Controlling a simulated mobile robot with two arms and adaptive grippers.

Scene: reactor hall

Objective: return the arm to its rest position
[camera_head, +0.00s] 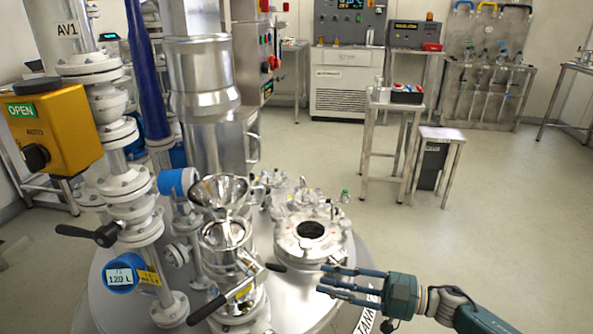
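My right gripper (322,279) comes in from the lower right, dark teal, with its long fingers pointing left. The fingers are spread apart with a gap between them, and nothing shows between them. It hangs in front of the steel vessel top (285,250), which has a round dark opening (311,230), and to the right of a steel funnel (219,192) on a valve stack. From this view I cannot tell how high it is above the vessel. My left gripper is not in view.
Black-handled valve levers (206,309) stick out left of the gripper. A yellow actuator box (50,130) reading OPEN stands on the piping at left. A small steel table (393,105) and a stool with a dark bin (442,135) stand behind. The floor (510,220) at right is clear.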

